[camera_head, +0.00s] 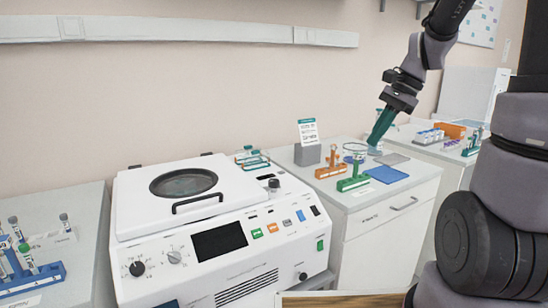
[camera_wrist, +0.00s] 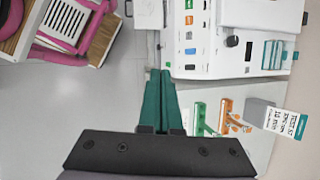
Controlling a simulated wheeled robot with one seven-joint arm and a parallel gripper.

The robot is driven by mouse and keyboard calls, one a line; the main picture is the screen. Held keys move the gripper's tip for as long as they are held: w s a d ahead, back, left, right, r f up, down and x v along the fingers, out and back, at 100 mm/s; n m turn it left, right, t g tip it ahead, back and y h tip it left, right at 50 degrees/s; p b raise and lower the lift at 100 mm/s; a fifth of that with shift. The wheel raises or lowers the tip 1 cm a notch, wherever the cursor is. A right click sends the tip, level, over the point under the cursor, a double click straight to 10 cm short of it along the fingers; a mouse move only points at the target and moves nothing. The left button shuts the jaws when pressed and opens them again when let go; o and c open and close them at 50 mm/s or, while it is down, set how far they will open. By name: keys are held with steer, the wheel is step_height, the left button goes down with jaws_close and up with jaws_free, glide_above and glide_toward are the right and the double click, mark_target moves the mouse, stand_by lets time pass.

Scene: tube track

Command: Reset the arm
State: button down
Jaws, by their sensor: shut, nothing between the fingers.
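The grey and black arm comes down from the upper right.
A white centrifuge (camera_head: 180,215) stands left of the cabinet (camera_head: 385,230). Green (camera_head: 353,183) and orange (camera_head: 329,170) holders, a blue mat (camera_head: 386,174) and a sign (camera_head: 308,133) stand on the cabinet. Tube racks lie at far left and right.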

steer(key=s+a+r+n+t+h, duration=0.1)
steer(key=s+r+n+t+h, duration=0.1)
steer(key=s+r+n+t, duration=0.4)
steer(key=s+r+n, duration=0.2)
steer(key=s+r, duration=0.2)
steer(key=s, duration=0.2)
steer(key=shift+s+r+n+t+h, duration=0.15)
steer(key=shift+s+n+t+h, duration=0.15)
steer(key=shift+s+n+h, duration=0.1)
steer(key=shift+a, duration=0.1)
